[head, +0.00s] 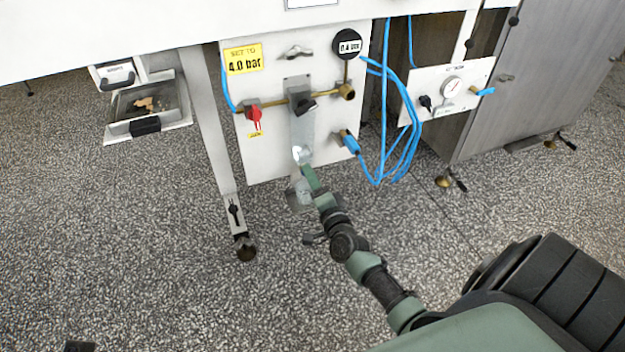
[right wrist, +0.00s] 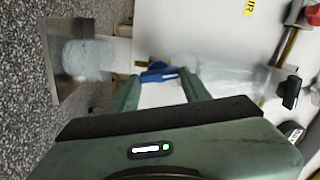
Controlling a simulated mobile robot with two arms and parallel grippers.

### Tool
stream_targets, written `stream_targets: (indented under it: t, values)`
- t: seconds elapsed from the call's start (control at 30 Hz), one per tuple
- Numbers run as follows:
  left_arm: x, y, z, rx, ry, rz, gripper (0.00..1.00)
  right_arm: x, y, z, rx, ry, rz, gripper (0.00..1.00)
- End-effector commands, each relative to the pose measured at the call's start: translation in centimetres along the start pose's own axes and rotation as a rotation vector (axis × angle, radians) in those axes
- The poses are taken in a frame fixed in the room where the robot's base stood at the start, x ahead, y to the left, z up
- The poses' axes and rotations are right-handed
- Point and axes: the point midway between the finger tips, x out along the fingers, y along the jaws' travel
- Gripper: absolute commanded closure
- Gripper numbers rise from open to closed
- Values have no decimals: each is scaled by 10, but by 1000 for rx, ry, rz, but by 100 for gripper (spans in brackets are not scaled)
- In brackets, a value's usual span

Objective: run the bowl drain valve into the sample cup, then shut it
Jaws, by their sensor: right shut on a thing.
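The clear bowl (head: 301,128) hangs below the brass pipe on the white panel; it also shows in the right wrist view (right wrist: 225,78). The blue drain valve (right wrist: 158,73) sits at the bowl's lower end. My right gripper (right wrist: 160,80) is shut on this blue valve, one finger on either side; in the head view (head: 306,167) it hides the valve. The clear sample cup (right wrist: 88,59) stands on a metal bracket (right wrist: 68,90) below the valve; in the head view the cup (head: 303,187) is partly behind my gripper. Its contents cannot be told.
A red valve handle (head: 254,117), a black knob (head: 306,105) and a round gauge (head: 347,43) are on the panel. Blue hoses (head: 383,130) hang to the right. A table leg (head: 212,130) stands left. The speckled floor in front is clear.

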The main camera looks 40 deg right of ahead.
Motion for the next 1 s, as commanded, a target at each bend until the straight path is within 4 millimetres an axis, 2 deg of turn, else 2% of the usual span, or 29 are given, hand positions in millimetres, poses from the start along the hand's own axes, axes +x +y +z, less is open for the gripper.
stream_targets:
  t: [0.37, 0.4, 0.43, 0.47, 0.77, 0.87, 1.0]
  values:
    - [0, 0, 0, 0, -1, -1, 67, 0, 1, 0, 1, 0, 2, 93]
    - [0, 0, 0, 0, -1, -1, 67, 0, 1, 0, 1, 0, 2, 42]
    - [0, 0, 0, 0, -1, -1, 67, 0, 1, 0, 1, 0, 2, 33]
    - [0, 0, 0, 0, -1, -1, 67, 0, 1, 0, 1, 0, 1, 31]
    - [-1, 0, 1, 0, -5, -2, 67, -1, 0, 0, 0, 0, 1, 31]
    - [2, 0, 1, -1, -8, -2, 67, -9, 0, 0, -1, -1, 2, 31]
    - [10, 0, 0, -1, -9, -2, 67, -32, -1, 0, -2, -2, 4, 31]
